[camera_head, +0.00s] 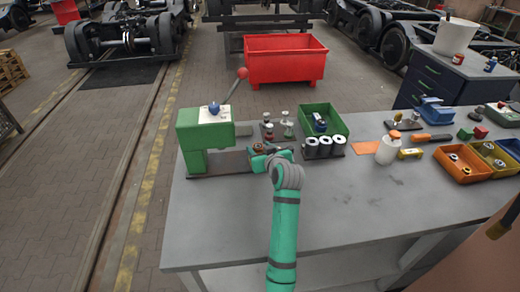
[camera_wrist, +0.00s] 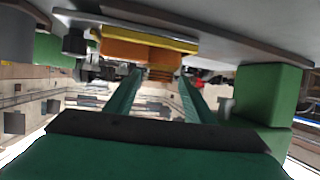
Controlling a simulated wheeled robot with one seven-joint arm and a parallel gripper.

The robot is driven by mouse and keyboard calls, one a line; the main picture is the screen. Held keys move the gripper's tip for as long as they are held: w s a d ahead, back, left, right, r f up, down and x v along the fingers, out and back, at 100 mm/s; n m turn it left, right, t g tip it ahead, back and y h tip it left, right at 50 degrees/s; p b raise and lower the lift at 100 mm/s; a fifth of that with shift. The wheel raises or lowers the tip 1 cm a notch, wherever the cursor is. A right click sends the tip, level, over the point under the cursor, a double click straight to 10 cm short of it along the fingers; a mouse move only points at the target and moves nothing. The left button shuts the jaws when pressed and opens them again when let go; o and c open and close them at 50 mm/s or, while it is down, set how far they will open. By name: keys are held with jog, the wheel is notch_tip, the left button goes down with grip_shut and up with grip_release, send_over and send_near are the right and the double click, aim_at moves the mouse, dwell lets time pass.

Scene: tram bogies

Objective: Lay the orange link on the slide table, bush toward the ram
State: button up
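My gripper (camera_head: 262,152) reaches over the bench at the right end of the press's dark base (camera_head: 217,165). In the wrist view, which is upside down, its two green fingers (camera_wrist: 160,75) stand apart. An orange piece (camera_wrist: 138,50), probably the link, lies just beyond and below the fingertips, against a yellow strip (camera_wrist: 150,37). Whether the fingertips touch it is unclear. In the head view only a small brownish part (camera_head: 259,147) shows by the fingertips. The green press (camera_head: 192,140) with its red-knobbed lever stands to the left. The bush and the slide table cannot be made out clearly.
Behind and right of my gripper stand a green bin (camera_head: 333,115), several grey rollers (camera_head: 325,148) and small knobbed parts (camera_head: 287,122). The bench front (camera_head: 370,205) is clear.

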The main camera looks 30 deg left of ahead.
jog(key=v, duration=1.2)
